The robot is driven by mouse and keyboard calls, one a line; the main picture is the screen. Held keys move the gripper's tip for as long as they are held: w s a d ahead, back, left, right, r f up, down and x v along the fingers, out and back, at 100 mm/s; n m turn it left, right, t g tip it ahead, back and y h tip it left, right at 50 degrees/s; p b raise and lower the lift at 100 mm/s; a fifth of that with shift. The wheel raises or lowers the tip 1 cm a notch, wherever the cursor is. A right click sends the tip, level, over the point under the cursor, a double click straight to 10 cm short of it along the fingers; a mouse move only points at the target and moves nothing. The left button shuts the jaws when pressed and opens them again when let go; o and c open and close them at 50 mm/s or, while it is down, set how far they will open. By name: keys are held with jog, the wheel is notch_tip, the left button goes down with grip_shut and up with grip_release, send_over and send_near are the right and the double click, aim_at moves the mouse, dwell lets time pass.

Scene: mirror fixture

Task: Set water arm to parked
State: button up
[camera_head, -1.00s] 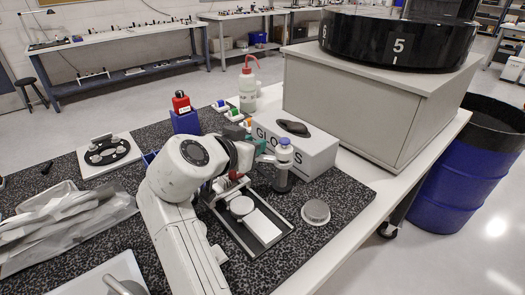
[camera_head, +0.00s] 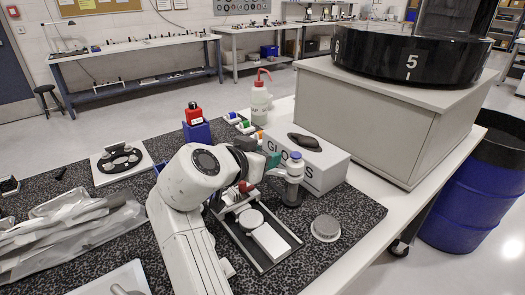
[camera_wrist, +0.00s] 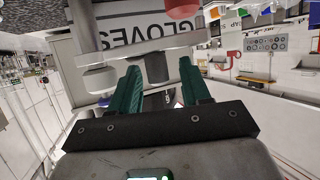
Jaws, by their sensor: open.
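My gripper (camera_head: 271,160) has green fingers and is above the far end of a small fixture (camera_head: 256,234). In the wrist view its open fingers (camera_wrist: 158,75) point at a pale bar (camera_wrist: 130,52), which crosses in front of the fingertips. The bar carries a pale round knob (camera_wrist: 98,79) and has a dark post under its middle. It looks like the water arm; contact with the fingers cannot be told. In the head view a pale bar (camera_head: 272,173) runs from beside the gripper towards a blue-capped bottle (camera_head: 294,170). My arm hides part of the fixture.
A GLOVES box (camera_head: 318,165) stands just behind the bottle. A round metal lid (camera_head: 325,228) lies right of the fixture. A wash bottle (camera_head: 260,103) and a red item on a blue block (camera_head: 196,131) stand further back. Plastic bags (camera_head: 70,230) lie left.

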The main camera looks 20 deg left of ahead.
notch_tip(320, 180, up, 3)
jog(key=s+d+r, duration=0.5)
jog(key=s+r, duration=0.4)
jog(key=s, duration=0.4)
jog(key=shift+d+r+b, duration=0.2)
jog(key=shift+b, duration=0.1)
